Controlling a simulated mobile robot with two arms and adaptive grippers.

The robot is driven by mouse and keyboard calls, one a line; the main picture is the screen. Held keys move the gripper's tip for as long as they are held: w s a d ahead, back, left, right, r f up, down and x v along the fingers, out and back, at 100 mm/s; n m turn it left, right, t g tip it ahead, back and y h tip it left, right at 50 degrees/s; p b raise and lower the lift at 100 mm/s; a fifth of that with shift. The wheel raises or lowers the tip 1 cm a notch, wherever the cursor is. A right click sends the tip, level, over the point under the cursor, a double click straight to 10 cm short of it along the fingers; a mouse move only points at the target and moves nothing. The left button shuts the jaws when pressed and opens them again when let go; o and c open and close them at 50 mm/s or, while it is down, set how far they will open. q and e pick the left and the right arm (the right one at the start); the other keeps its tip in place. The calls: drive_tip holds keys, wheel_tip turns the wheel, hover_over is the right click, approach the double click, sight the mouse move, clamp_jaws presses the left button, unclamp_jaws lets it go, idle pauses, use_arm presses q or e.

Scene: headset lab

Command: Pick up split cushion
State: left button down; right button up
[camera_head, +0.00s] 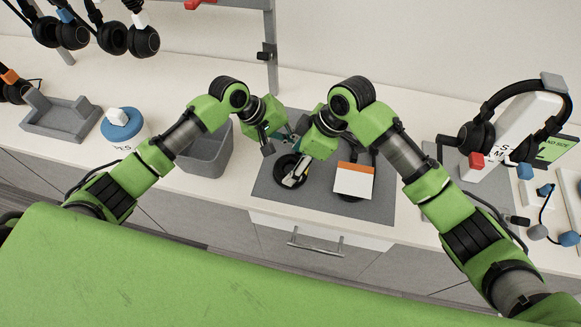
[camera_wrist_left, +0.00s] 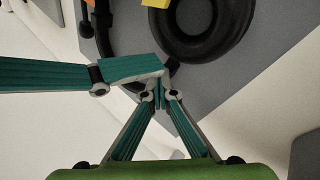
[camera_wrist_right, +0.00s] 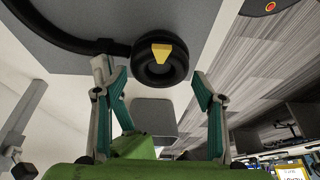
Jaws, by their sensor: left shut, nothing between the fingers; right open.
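A black ring-shaped ear cushion (camera_head: 281,163) sits on the headset lying on the grey mat (camera_head: 268,193). In the right wrist view the cushion (camera_wrist_right: 176,75) has a yellow patch in its middle; whether it is split I cannot tell. My right gripper (camera_head: 294,180) is open over this cushion, its fingers (camera_wrist_right: 152,78) to either side of it in that view, with nothing held. My left gripper (camera_wrist_left: 160,75) is shut and empty, close beside the headset. In the left wrist view the cushion (camera_wrist_left: 203,38) is partly cut off by the top edge.
A white card with an orange top (camera_head: 353,181) lies over the right part of the headset. A grey bin (camera_head: 205,153) stands left of the mat.

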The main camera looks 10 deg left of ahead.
drive_tip(key=shift+x, duration=0.85)
drive_tip(key=c, duration=0.6)
drive_tip(key=shift+r, duration=0.1)
wheel_tip(320, 180, up, 4)
drive_tip(key=shift+f, duration=0.1)
drive_tip(key=d, duration=1.8)
drive_tip(key=shift+w+f, duration=0.2)
